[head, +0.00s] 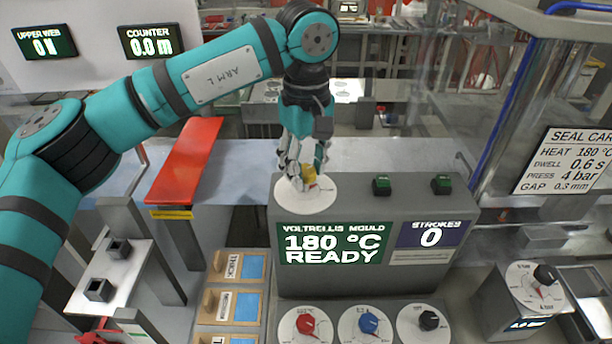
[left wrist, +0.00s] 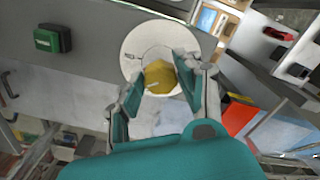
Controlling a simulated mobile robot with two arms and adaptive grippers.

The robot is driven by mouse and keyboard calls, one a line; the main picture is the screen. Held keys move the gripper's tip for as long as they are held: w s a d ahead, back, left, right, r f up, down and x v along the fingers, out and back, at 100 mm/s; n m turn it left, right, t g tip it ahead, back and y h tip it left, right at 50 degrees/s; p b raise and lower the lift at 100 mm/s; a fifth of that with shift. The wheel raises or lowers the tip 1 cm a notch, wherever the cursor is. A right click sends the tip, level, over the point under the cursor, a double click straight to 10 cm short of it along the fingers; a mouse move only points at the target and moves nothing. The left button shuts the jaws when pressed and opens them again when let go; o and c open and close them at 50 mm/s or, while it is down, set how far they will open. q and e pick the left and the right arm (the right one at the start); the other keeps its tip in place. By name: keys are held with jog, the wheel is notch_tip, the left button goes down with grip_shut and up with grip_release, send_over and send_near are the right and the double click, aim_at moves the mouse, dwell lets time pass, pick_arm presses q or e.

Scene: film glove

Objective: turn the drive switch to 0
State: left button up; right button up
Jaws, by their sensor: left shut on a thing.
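A yellow knob (head: 310,173) sits on a round white dial (head: 306,202) on top of the grey console (head: 350,280). My left gripper (head: 305,178) reaches down from above and is shut on this knob. In the left wrist view the yellow knob (left wrist: 160,77) shows between the two fingers, over the white dial (left wrist: 148,42). The knob carries a small pale mark, and the dial's lettering cannot be read. The fingers hide part of the dial. The console's display (head: 333,243) reads 180 °C READY, and the strokes display (head: 433,235) reads 0. My right gripper is not in view.
Two green buttons (head: 381,186) stand right of the dial. Red, blue and black knobs (head: 429,320) sit in front of the console. Another black knob (head: 544,274) is on a box at right. A red sloping plate (head: 186,160) is at left, and clear panels stand at right.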

aim_at(306, 169)
pick_arm(q)
jog(key=n+b, duration=0.2)
jog(key=n, duration=0.3)
jog(key=shift+w+n+b, duration=0.1)
jog(key=shift+n+b, duration=0.2)
jog(key=shift+b, duration=0.05)
jog(key=n+b, duration=0.1)
jog(key=n, duration=0.2)
jog(key=shift+n+b, duration=0.35)
jog(key=shift+n, duration=0.85)
jog(key=o, duration=1.1)
jog(key=shift+o, duration=0.2)
notch_tip(306, 169, up, 12)
jog(key=shift+w, duration=0.1)
